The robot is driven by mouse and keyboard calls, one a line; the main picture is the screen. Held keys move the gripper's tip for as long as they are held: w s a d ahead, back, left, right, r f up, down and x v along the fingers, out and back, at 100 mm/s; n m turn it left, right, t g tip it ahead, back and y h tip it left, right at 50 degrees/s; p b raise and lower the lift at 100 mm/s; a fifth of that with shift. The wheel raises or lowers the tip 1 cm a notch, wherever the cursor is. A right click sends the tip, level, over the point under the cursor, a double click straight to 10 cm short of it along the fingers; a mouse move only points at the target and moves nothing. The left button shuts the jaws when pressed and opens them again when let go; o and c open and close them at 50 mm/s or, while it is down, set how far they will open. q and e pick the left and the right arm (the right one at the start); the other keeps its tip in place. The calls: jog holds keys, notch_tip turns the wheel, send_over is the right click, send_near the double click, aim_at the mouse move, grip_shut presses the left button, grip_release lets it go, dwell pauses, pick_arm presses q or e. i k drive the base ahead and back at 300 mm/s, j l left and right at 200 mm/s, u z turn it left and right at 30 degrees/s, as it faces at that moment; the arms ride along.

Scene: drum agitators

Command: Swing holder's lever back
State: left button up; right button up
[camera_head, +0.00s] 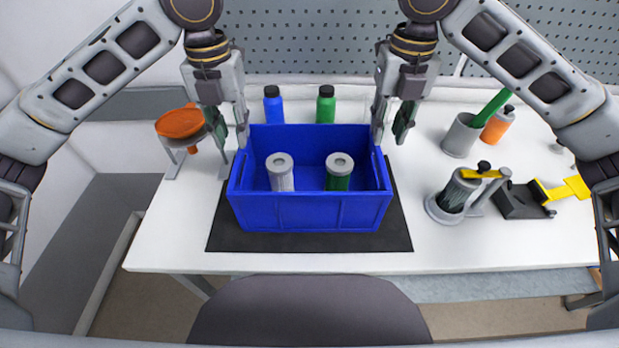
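The holder (447,205) stands on the table at the right, a grey ring base and upright with a dark cylinder inside. Its yellow lever (481,174) lies roughly level across the top, beside a black knob (484,165). My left gripper (231,143) points down at the back left corner of the blue crate, its fingers apart with nothing seen between them. My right gripper (390,140) points down at the crate's back right corner, also with fingers apart and empty. It is to the left of the holder, well away from the lever. Whether inner fingers touch the crate is unclear.
The blue crate (310,212) holds two capped cylinders and stands on a black mat (397,240). Behind it are a blue bottle (273,108) and a green bottle (325,108). An orange bowl on a stand (180,123) is left; a grey cup (460,137) and black-yellow tool (522,202) are right.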

aim_at(485, 172)
jog(key=k, duration=2)
